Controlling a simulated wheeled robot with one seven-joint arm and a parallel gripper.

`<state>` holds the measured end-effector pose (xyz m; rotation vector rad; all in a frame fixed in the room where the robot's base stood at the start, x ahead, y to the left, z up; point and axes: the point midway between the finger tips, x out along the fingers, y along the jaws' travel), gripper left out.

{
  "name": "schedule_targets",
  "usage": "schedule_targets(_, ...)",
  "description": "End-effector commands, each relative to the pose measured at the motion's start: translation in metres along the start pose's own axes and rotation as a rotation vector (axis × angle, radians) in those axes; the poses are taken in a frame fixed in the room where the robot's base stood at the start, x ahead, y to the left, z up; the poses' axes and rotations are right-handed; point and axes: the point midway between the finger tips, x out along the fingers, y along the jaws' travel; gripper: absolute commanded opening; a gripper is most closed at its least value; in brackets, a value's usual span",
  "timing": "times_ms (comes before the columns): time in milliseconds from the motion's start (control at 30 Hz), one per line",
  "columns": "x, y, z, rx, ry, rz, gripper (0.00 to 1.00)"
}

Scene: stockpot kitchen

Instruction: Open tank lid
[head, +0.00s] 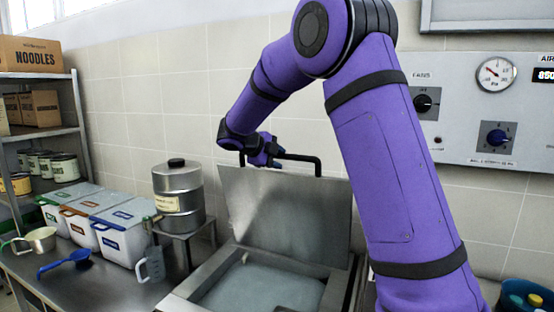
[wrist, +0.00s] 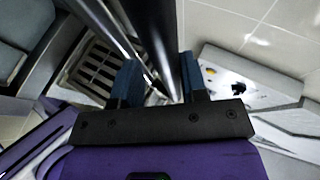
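The tank lid (head: 285,212) is a grey metal panel. It stands raised, nearly upright, at the back of the open tank (head: 194,287) in the head view. A black bar handle (head: 318,160) runs along its top edge. My gripper (head: 268,163) is at the left end of this handle. In the wrist view the two blue fingers of my gripper (wrist: 163,84) stand apart, with the dark handle bar (wrist: 158,35) passing between them. The bar is close to the right finger, and a gap shows beside the left one. Whether either finger touches it is unclear.
A metal canister (head: 180,200) stands on a small stand left of the tank. White lidded bins (head: 122,232), a clear jug (head: 152,265) and a blue scoop (head: 66,263) are on the counter. A control panel (head: 470,150) is on the wall at right.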

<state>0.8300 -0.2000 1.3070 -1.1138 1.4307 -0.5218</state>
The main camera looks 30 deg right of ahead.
Motion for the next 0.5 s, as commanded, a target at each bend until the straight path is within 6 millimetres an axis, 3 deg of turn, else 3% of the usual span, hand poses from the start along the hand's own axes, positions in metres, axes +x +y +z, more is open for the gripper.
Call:
schedule_targets(300,-0.002,0.000,0.000,0.000,0.000,0.001,0.45)
schedule_targets(500,-0.025,0.000,0.000,0.001,-0.003,-0.001,0.45)
